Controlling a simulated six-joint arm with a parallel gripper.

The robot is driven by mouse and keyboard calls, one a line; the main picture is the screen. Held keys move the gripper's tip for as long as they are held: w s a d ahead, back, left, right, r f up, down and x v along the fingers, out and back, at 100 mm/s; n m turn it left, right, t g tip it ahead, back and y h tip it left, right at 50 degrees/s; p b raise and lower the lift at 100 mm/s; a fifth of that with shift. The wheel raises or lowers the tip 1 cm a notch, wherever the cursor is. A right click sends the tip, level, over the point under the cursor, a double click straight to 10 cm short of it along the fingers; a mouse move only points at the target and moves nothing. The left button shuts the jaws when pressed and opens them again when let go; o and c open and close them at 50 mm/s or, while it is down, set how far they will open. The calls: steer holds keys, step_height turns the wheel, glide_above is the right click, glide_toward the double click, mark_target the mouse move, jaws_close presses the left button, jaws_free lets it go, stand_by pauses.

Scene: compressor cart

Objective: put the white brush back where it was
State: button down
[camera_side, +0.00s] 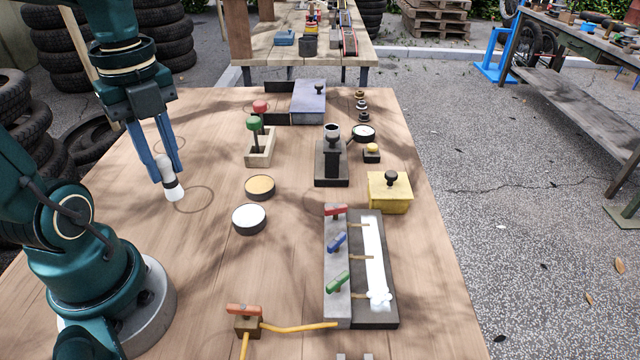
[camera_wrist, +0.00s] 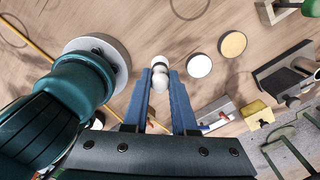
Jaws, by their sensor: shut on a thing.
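The white brush (camera_side: 174,190) has a rounded white top, a dark band and a white lower end. My gripper (camera_side: 162,178) is shut on it near its top and holds it close to upright, with a slight tilt. In the wrist view the brush (camera_wrist: 160,68) sits between the blue fingertips (camera_wrist: 160,77). A thin dark ring (camera_side: 211,199) is drawn on the wooden table, and the brush's lower end overlaps its left part in the side view. A second ring (camera_side: 184,142) lies farther back, partly behind the fingers. I cannot tell whether the brush touches the table.
Right of the brush stand a tin with a yellow top (camera_side: 260,187) and a tin with a white top (camera_side: 249,218). An orange-handled valve (camera_side: 244,312) with yellow hose is at front.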

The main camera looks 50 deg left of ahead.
steer(key=shift+w+d+f, duration=0.45)
steer(key=shift+d+f, duration=1.2)
steer(key=shift+f, duration=0.05)
steer(key=shift+w+d+f, duration=0.5)
steer(key=shift+d+f, duration=1.15)
steer(key=shift+f, duration=0.05)
steer(key=shift+w+d+f, duration=0.45)
steer(key=shift+d+f, duration=1.2)
steer(key=shift+f, duration=0.05)
steer(key=c, duration=0.7)
jaws_free()
steer(key=shift+f, duration=0.15)
steer(key=r+n+t, duration=0.2)
steer(key=r+n, duration=0.2)
steer(key=n, duration=0.2)
steer(key=r+n+t, duration=0.1)
steer(key=r+n, duration=0.3)
steer(key=n, duration=0.2)
steer(key=r+n+t, duration=0.2)
steer(key=r+n, duration=0.2)
steer(key=n, duration=0.2)
steer(key=shift+s+a+t, duration=0.25)
steer(key=shift+s+t, duration=0.05)
steer(key=shift+s, duration=0.1)
